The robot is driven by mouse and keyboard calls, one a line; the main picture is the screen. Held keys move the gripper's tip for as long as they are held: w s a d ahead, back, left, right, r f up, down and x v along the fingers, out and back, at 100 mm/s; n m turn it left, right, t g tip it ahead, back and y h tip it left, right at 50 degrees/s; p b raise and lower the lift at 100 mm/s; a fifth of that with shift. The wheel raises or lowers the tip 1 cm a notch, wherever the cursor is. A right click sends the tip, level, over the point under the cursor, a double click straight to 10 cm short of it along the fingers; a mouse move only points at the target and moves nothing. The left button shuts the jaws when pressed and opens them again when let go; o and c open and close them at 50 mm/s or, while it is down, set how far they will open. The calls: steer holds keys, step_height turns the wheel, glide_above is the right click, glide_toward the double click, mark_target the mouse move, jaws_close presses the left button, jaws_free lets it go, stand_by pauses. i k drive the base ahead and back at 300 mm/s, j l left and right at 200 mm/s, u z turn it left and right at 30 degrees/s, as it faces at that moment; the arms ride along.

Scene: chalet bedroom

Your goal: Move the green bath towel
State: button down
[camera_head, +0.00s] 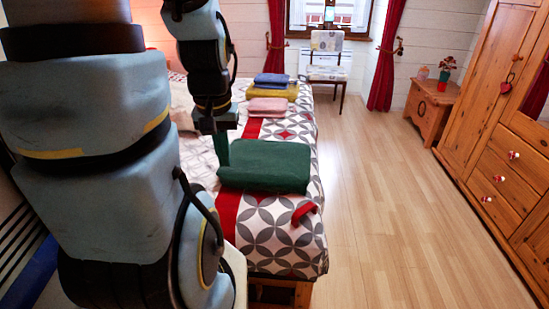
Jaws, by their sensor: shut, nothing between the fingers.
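The green bath towel (265,166) lies folded on the near part of the bed, on the patterned cover. My gripper (217,130) is shut and points down above the towel's left end. A narrow green strip (222,149) stands upright between my gripper and the towel's left edge. I cannot tell whether it is a raised bit of the towel. The fingertips are too small and dark to make out, and contact with the towel is unclear.
Pink (268,105), yellow (273,91) and blue (272,79) folded cloths lie farther back on the bed (285,238). A small red item (304,212) lies near its right edge. A chair (328,60), wooden chest (432,108) and wardrobe (500,140) stand beyond. The floor right of the bed is clear.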

mark_target(268, 166)
steer(key=l+u, duration=0.2)
steer(key=u, duration=0.2)
steer(key=k+l+u, duration=0.1)
steer(key=u, duration=0.35)
steer(key=k+l+u, duration=0.1)
steer(key=u, duration=0.3)
steer(key=k+u, duration=0.2)
steer(key=u, duration=0.25)
steer(key=k+u, duration=0.15)
steer(key=u, duration=0.25)
steer(key=k+l+u, duration=0.25)
steer(key=k+u, duration=0.6)
steer(key=k+l+z, duration=0.35)
steer(key=k+l, duration=0.4)
steer(key=l, duration=0.15)
steer(key=l+z, duration=0.3)
steer(key=l, duration=0.65)
steer(key=k, duration=0.05)
